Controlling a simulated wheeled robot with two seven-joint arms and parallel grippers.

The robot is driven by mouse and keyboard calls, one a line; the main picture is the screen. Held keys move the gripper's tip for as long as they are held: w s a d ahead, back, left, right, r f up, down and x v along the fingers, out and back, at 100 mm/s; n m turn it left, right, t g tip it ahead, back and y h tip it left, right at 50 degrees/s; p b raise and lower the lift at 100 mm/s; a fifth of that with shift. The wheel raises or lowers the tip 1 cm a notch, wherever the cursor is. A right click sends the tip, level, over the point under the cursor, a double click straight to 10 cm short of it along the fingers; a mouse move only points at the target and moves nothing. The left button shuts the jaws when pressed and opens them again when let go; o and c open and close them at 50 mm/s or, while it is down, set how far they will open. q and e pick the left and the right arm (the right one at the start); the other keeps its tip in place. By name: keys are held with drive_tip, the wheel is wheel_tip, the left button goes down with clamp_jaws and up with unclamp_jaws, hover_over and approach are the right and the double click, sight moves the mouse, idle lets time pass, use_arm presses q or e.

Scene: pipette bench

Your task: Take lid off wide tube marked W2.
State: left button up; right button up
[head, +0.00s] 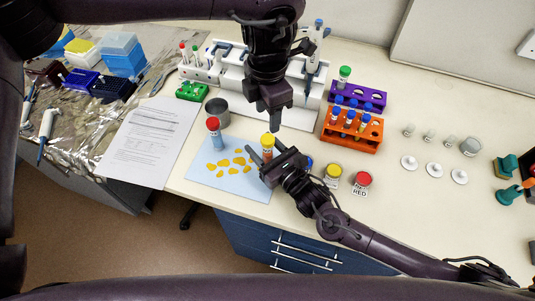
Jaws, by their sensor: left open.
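A wide tube with a yellow cap (267,140) and orange contents stands upright at the right edge of the blue mat. Its label is too small to read. My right gripper (266,153) is around this tube below the cap, one finger on each side, and appears shut on it. My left gripper (273,112) points down, open and empty, above and slightly behind the yellow cap, apart from it. A red-capped wide tube (214,134) stands on the same mat to the left; I cannot read its mark either.
The blue mat (205,180) holds several yellow-orange spots. A grey cup (218,112) stands behind it. An orange rack (352,138) and purple rack (375,98) of tubes stand right of my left gripper. Yellow and red jars (362,181) sit near the front edge. White discs (434,169) lie farther right.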

sight(268, 139)
use_arm(q)
drive_tip(key=shift+w, duration=0.15)
use_arm(e)
drive_tip(key=shift+w, duration=0.15)
drive_tip(key=c, duration=0.7)
clamp_jaws()
use_arm(q)
drive_tip(key=m, duration=1.3)
drive_tip(key=shift+m, duration=0.3)
drive_tip(key=shift+f, duration=4.05)
drive_tip(key=shift+c, duration=0.3)
